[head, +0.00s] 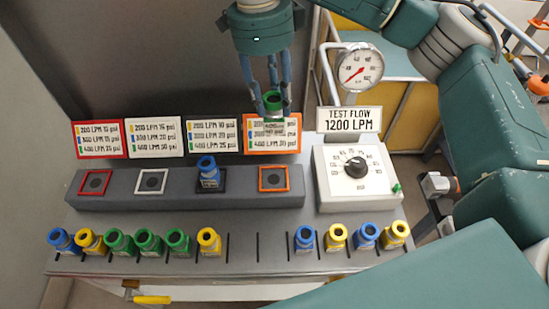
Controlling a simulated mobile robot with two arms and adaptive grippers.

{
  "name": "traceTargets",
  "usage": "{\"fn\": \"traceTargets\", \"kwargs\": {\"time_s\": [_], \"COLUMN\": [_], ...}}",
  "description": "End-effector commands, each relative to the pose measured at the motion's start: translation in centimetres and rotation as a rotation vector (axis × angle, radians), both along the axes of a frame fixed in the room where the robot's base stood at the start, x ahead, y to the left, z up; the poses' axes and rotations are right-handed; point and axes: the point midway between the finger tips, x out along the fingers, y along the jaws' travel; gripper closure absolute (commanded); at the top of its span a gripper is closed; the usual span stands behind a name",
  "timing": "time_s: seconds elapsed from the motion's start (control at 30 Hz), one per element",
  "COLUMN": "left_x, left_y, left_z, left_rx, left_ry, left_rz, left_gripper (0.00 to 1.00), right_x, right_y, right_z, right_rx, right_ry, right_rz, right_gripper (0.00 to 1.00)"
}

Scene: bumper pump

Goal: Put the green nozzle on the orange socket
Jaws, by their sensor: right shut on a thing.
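My right gripper (273,100) points down and is shut on a green nozzle (273,101). It holds the nozzle in the air in front of the orange-framed sign, above the orange socket in this view. The orange socket (273,190) is the rightmost square on the grey raised block and is empty. Its orange frame and dark round centre are in plain sight. My left gripper is not in view.
A blue nozzle (208,172) stands in the black socket; the red (95,183) and white (151,181) sockets are empty. Several blue, yellow and green nozzles line the front rack (243,247), with free slots in its middle. A dial box (330,184) and gauge (360,67) stand right.

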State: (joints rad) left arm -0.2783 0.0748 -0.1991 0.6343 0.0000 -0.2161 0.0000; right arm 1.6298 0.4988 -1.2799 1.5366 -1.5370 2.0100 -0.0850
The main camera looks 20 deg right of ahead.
Motion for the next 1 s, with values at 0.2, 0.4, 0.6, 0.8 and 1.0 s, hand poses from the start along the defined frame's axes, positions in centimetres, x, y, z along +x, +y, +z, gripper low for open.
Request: {"fn": "traceTargets", "kwargs": {"time_s": [0.2, 0.4, 0.6, 0.8, 1.0], "left_x": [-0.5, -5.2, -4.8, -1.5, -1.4], "left_y": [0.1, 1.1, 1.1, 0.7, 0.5], "left_z": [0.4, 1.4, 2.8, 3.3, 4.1], "left_rx": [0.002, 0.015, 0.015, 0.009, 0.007], "left_ry": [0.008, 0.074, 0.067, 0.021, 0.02], "left_rz": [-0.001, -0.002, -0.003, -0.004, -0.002], "left_gripper": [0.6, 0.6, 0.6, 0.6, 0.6], "right_x": [-0.1, -0.1, -0.1, 0.0, -0.1], "right_y": [0.1, 0.0, 0.0, 0.1, 0.0], "right_z": [-3.7, -8.8, -13.3, -15.4, -17.5], "right_rx": [0.002, 0.0, 0.0, 0.002, 0.0], "right_ry": [0.01, 0.007, 0.005, 0.002, 0.005], "right_rz": [0.007, 0.004, 0.004, 0.003, 0.003], "right_gripper": [1.0, 1.0, 1.0, 1.0, 1.0]}}
